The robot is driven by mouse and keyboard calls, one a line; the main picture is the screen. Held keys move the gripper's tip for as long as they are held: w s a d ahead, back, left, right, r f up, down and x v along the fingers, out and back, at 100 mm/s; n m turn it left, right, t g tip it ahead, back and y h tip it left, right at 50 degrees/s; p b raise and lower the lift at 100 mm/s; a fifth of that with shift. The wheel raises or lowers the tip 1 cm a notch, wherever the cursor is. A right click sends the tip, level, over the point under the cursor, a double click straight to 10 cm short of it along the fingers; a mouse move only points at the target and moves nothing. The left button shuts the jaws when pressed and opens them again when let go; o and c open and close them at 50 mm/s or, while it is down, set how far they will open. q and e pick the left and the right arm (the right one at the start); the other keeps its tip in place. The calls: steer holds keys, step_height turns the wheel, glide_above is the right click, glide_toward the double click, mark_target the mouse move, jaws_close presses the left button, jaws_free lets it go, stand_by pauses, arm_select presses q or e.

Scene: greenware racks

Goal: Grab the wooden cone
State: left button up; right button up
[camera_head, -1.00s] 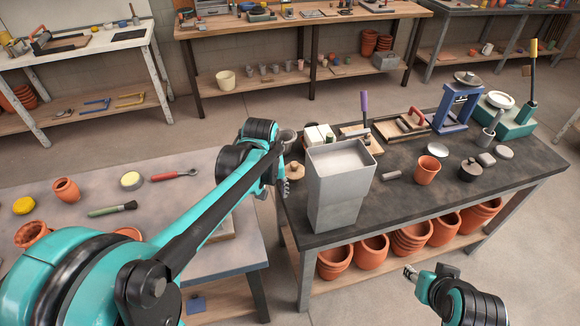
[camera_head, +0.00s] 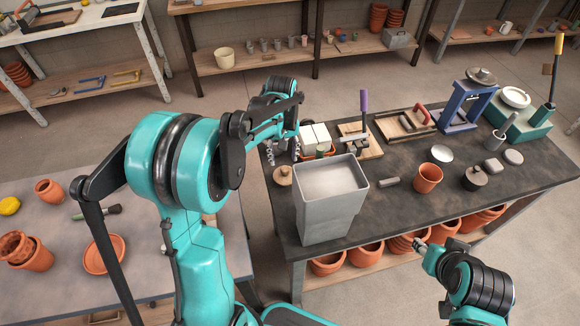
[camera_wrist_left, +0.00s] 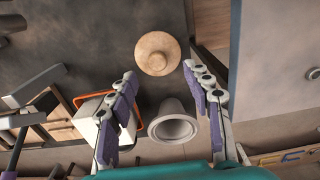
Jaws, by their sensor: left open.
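The wooden cone (camera_head: 283,175), pale tan and round with a small raised top, sits on the dark table near its left edge, left of the grey bin. In the left wrist view, the wooden cone (camera_wrist_left: 157,53) lies ahead of the fingertips, clear of them. My left gripper (camera_head: 284,150) is open at the table's far left corner, just behind the cone. Its two fingers (camera_wrist_left: 164,82) are spread, with a grey cup (camera_wrist_left: 172,125) between them in the picture. My right gripper (camera_head: 419,246) is by the table's front edge, too small to read.
A tall grey bin (camera_head: 330,218) stands right of the cone. A terracotta pot (camera_head: 428,178) and a short grey cylinder (camera_head: 389,182) are farther right. The table's left edge is near the cone.

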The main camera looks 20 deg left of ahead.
mark_target(285, 169)
arm_select(q)
steer(key=shift+w+f, duration=0.25)
steer(key=shift+f, duration=0.05)
step_height(285, 169, down, 2)
steer(key=shift+b, duration=0.4)
steer(key=shift+f+b, duration=0.3)
steer(key=shift+f, duration=0.35)
step_height(285, 169, down, 4)
steer(key=shift+f+b, duration=0.1)
steer(key=shift+b, duration=0.65)
jaws_close()
